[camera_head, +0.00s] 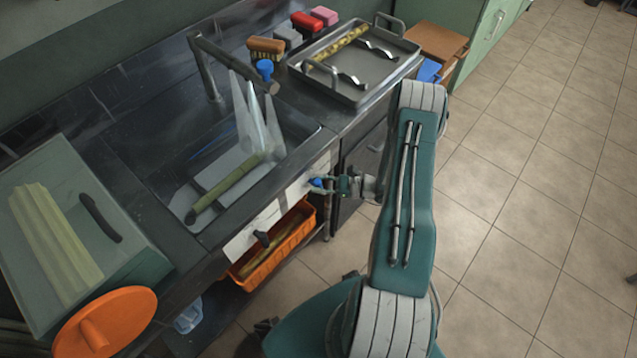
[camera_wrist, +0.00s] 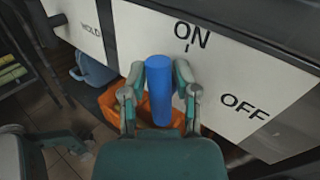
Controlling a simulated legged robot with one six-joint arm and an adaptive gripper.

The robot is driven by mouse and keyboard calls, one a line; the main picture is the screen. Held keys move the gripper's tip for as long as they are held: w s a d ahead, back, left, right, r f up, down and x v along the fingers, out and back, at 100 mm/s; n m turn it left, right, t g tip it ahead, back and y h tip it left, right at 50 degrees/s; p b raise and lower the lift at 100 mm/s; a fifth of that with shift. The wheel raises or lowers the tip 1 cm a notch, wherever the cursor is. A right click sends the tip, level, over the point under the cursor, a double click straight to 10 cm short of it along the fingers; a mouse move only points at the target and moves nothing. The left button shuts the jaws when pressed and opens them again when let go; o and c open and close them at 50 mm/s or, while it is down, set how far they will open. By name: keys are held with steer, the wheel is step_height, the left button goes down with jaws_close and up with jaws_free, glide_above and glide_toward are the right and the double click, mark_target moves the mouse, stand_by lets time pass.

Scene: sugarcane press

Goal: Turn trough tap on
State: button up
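The blue tap handle (camera_wrist: 159,90) stands on the white panel (camera_wrist: 215,75) under the sink's front edge. Its upper end points toward the ON label (camera_wrist: 191,37); the OFF label (camera_wrist: 245,107) lies to the right. My gripper (camera_wrist: 160,80) has one finger close against each side of the handle and appears shut on it. In the head view the handle (camera_head: 317,183) shows as a small blue tip at my gripper (camera_head: 330,185). Pale streams of water (camera_head: 254,118) fall from the spout (camera_head: 222,65) into the sink trough (camera_head: 300,140).
A black knob (camera_head: 262,238) sits on the panel to the left, near the HOLD label (camera_wrist: 91,31). An orange crate (camera_head: 250,272) is below the panel. A green cane stalk (camera_head: 230,185) lies in the sink. A metal tray (camera_head: 352,62) stands on the counter. Tiled floor is free at right.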

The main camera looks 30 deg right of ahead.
jaws_close()
steer(key=shift+a+n+g+h, duration=0.15)
steer(key=shift+n+g+h, duration=0.35)
steer(key=shift+n, duration=0.4)
steer(key=o, duration=0.7)
jaws_free()
steer(key=shift+o, duration=0.2)
steer(key=v, duration=1.2)
steer(key=shift+f, duration=0.15)
